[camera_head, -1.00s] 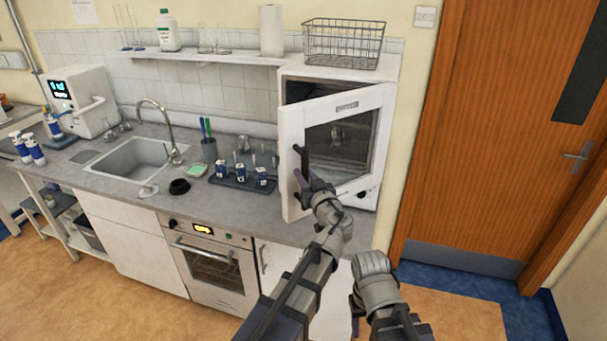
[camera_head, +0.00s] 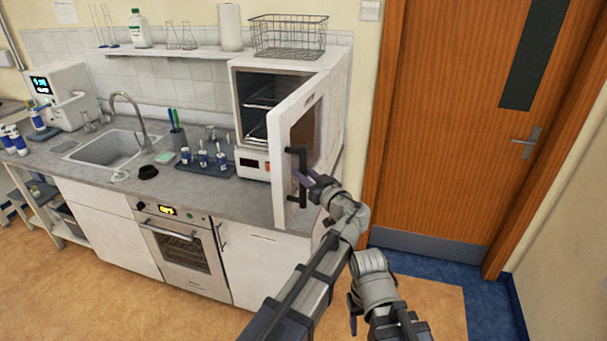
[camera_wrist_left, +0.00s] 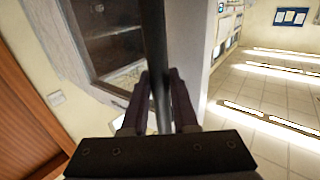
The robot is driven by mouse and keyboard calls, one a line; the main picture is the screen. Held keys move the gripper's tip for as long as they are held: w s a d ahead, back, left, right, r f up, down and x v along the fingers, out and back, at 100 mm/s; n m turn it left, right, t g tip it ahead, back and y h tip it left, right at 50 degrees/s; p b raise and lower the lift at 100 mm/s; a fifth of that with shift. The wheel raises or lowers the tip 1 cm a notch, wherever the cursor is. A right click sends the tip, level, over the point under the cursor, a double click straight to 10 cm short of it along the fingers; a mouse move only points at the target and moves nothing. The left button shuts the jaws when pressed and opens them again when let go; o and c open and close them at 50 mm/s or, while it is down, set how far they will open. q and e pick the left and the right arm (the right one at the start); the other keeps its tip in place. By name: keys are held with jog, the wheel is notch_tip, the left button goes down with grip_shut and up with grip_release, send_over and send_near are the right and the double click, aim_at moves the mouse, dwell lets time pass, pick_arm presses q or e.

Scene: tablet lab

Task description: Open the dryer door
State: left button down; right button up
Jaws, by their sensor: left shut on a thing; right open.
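The dryer (camera_head: 339,95) is a white box-shaped cabinet on the right end of the counter. Its white door (camera_head: 287,185) has a window and stands wide open, swung out towards me, with the shelves inside showing. The dark bar handle (camera_head: 291,160) runs upright on the door's outer face. My left gripper (camera_head: 306,180) is shut on this handle. The left wrist view shows its two fingers (camera_wrist_left: 160,100) on either side of the bar. My right gripper (camera_head: 354,312) is low, in front of the counter, away from the door, and mostly hidden by its own wrist.
A dark rack with small labelled bottles (camera_head: 203,169) stands on the counter left of the open door. A wire basket (camera_head: 290,37) sits on top of the dryer. An oven (camera_head: 186,255) is below the counter. Clear floor (camera_head: 435,305) lies at the right, before the wooden door.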

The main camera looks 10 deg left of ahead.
pick_arm(q)
jog(key=shift+w+d, duration=0.1)
jog(key=shift+d, duration=0.15)
jog(key=c, duration=0.7)
grip_release()
